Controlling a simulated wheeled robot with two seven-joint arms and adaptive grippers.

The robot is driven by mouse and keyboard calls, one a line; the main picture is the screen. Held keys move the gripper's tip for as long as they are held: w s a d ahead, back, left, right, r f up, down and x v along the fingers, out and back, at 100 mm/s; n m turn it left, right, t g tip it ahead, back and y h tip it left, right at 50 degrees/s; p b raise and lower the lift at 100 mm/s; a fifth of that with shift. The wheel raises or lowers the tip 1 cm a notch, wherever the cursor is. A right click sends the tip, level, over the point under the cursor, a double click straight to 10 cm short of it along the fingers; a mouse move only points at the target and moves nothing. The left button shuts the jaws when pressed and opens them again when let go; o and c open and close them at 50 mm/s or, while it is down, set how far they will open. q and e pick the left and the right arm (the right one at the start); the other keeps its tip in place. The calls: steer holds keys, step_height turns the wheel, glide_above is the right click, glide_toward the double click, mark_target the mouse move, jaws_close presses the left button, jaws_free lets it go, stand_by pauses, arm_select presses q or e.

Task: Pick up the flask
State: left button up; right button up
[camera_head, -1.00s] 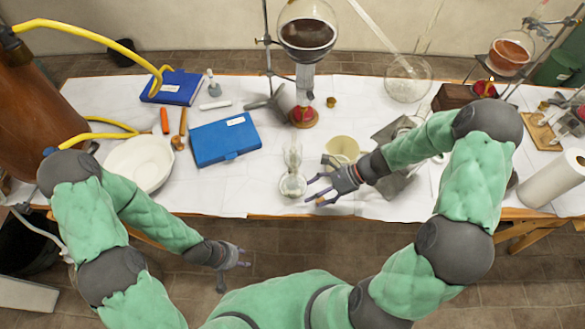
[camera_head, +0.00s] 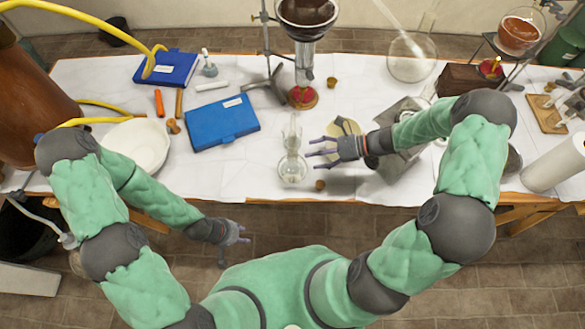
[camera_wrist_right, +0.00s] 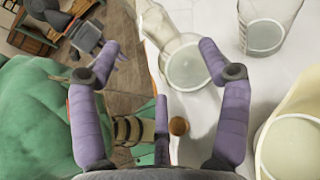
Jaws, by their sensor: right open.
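The clear glass flask (camera_head: 292,168) stands upright near the table's front edge, with a round lower body and a narrower upper part. My right gripper (camera_head: 311,153) is open just to the right of the flask, fingers pointing left towards it, apparently with nothing between them. In the right wrist view the flask (camera_wrist_right: 187,65) lies beyond the spread purple fingers (camera_wrist_right: 161,52), nearer the right finger; I cannot tell whether they touch. My left gripper (camera_head: 241,232) hangs low in front of the table, away from the flask; its finger opening is too small to judge.
A small cork (camera_head: 320,185) lies right of the flask's base. A cream container (camera_head: 345,127) is behind my right gripper. A blue box (camera_head: 222,122) and white bowl (camera_head: 137,147) are to the left. A glass apparatus on a stand (camera_head: 304,65) rises behind the flask.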

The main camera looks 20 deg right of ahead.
mark_target(299, 164)
steer(key=shift+b+x, duration=0.45)
steer(key=shift+x, duration=2.4)
steer(key=shift+c, duration=0.4)
steer(key=shift+s, duration=0.1)
jaws_close()
steer(key=shift+r, duration=0.2)
